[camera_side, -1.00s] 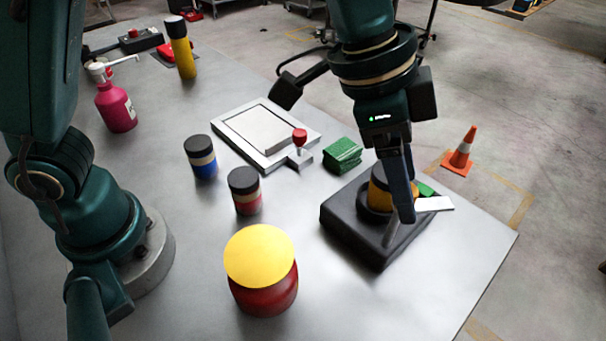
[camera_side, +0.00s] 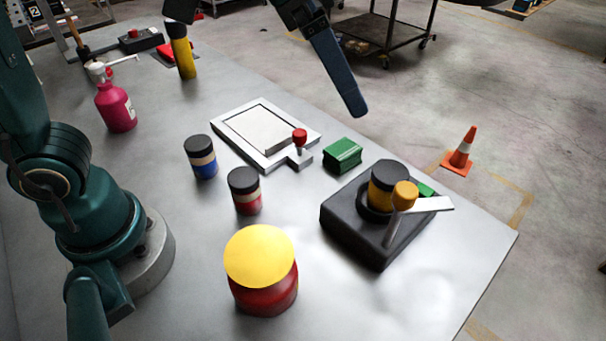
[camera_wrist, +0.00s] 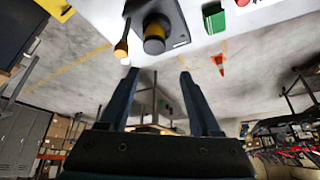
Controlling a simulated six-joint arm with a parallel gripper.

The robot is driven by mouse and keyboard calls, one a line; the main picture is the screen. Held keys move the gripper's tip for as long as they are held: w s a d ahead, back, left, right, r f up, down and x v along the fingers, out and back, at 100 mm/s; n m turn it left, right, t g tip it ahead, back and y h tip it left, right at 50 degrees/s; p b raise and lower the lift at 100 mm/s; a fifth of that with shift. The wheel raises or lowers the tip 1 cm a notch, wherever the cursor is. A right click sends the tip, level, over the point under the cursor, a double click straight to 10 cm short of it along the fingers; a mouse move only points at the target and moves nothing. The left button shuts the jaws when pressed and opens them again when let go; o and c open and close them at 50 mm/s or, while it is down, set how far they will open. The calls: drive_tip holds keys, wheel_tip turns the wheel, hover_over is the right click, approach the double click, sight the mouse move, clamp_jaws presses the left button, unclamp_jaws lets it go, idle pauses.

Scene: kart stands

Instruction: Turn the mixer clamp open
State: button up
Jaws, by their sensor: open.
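The mixer (camera_side: 345,230) is a dark, flat base at the right of the table, holding a black-capped yellow jar (camera_side: 385,187) in a round seat. Its clamp (camera_side: 404,196) has an orange knob on a tilted grey lever, with a pale flat bar and a green patch beside it. The wrist view shows the orange knob (camera_wrist: 121,50) beside the mixer base (camera_wrist: 178,20) at the top. My gripper (camera_wrist: 160,75) is open and empty, raised well above the table and apart from the clamp. In the side view one finger (camera_side: 335,70) shows at top; the other is not clear.
A green block (camera_side: 343,154) stands behind the mixer, next to a white tray-like fixture (camera_side: 245,112) with a red knob. Two small jars (camera_side: 244,190) and a yellow-lidded red jar (camera_side: 260,270) stand left. An orange cone (camera_side: 460,150) is beyond the table edge.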

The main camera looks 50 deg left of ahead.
drive_tip(key=s+a+f+n+y, duration=0.2)
drive_tip(key=s+a+f+n, duration=0.4)
drive_tip(key=s+a, duration=0.5)
wheel_tip(320, 180, down, 2)
drive_tip(key=shift+a+f+t+y, duration=0.1)
drive_tip(key=shift+a+t+y, duration=0.25)
drive_tip(key=shift+a, duration=0.35)
